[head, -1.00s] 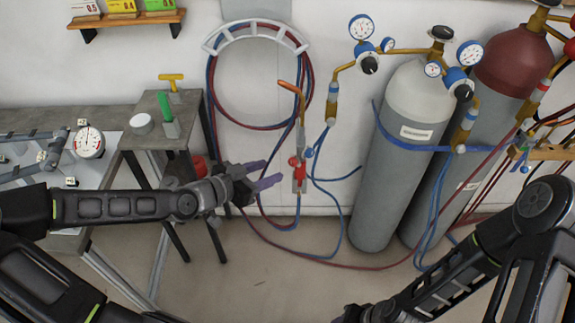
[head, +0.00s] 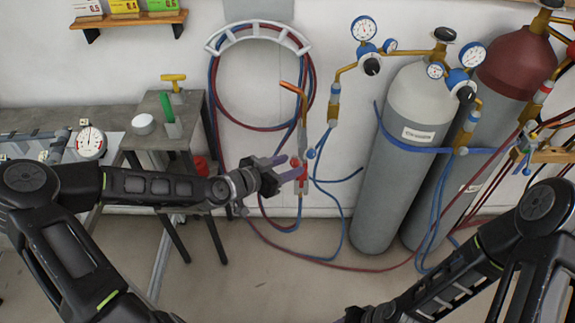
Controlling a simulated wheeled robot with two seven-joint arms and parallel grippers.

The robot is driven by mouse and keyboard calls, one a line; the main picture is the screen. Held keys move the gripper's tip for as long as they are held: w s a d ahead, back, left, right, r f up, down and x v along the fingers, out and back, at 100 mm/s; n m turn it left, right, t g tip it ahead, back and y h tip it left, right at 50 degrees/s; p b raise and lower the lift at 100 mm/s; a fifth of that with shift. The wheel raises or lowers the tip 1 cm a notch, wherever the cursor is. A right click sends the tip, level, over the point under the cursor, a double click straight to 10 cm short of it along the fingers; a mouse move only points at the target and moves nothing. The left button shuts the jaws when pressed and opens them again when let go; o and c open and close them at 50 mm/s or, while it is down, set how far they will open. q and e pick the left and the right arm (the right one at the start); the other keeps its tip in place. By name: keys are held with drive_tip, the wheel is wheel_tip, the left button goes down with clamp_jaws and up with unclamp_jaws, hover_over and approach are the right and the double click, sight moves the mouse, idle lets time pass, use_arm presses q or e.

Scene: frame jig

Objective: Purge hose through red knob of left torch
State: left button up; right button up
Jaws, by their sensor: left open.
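The left torch (head: 302,134) hangs upright on the wall, with a copper-coloured bent tip at its top. Its red knob (head: 295,161) sits low on the torch body, with a blue knob (head: 311,153) to its right. My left gripper (head: 288,168) is open, its purple fingers pointing right at the red knob. The fingertips overlap the torch's lower part in the picture; I cannot tell whether they touch it. Only a dark part of my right gripper (head: 352,315) shows at the bottom edge, and its fingers cannot be made out.
Red and blue hoses (head: 213,95) hang coiled on a white wall rack (head: 258,30) and run down to the floor. Grey cylinders (head: 390,190) with gauges stand right of the torch. A small table (head: 165,101) stands left. Open floor lies in front.

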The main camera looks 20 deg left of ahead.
use_arm(q)
drive_tip(key=shift+c, duration=0.4)
clamp_jaws()
